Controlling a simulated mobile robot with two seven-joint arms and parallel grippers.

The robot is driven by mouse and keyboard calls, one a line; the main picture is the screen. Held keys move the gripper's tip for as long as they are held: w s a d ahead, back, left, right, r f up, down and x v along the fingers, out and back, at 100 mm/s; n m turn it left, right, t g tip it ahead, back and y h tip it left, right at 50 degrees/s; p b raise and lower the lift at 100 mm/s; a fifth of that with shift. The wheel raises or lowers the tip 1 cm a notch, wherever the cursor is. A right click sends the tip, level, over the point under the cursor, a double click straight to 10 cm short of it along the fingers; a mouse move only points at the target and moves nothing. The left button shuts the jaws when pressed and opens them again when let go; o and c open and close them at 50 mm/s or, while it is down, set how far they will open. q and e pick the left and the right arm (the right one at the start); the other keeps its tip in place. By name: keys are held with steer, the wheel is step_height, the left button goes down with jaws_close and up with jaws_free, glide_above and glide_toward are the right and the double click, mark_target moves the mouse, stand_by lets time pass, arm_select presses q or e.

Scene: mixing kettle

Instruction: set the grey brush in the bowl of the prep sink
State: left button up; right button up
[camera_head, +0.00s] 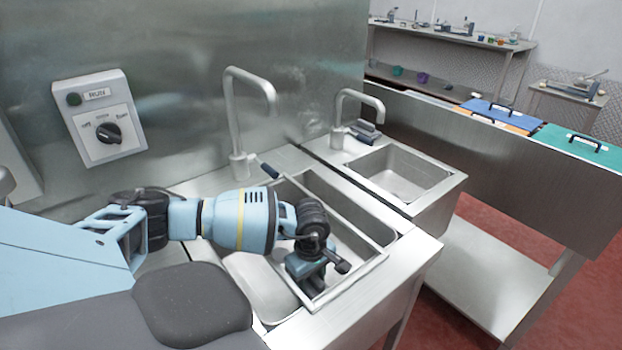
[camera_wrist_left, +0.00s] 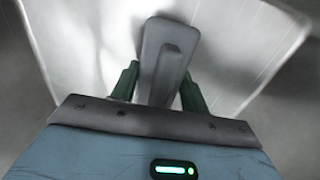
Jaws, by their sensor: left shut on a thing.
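The grey brush (camera_wrist_left: 160,62) shows in the left wrist view as a long grey body with a raised ridge. It sits between the two green fingers of my left gripper (camera_wrist_left: 160,90), which is shut on it. In the head view my left gripper (camera_head: 312,274) points down over the near sink bowl (camera_head: 268,290); the brush is not clearly visible there. A smaller sink bowl (camera_head: 402,174) lies to the right. I cannot tell from labels which is the prep sink. My right gripper is not in view.
A metal frame (camera_head: 352,284) lies across the near sink, under my gripper. Tall taps (camera_head: 236,110) and (camera_head: 340,110) stand behind the sinks. A dark grey block (camera_head: 364,131) sits by the right tap. A control box (camera_head: 103,120) is on the wall.

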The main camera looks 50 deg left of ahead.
arm_select(q)
steer(key=o, duration=1)
steer(key=shift+f, duration=0.1)
steer(key=shift+c, duration=0.2)
step_height(320, 180, up, 12)
steer(key=shift+r+p, duration=0.2)
steer(key=shift+p, duration=0.1)
steer(key=shift+d, duration=0.1)
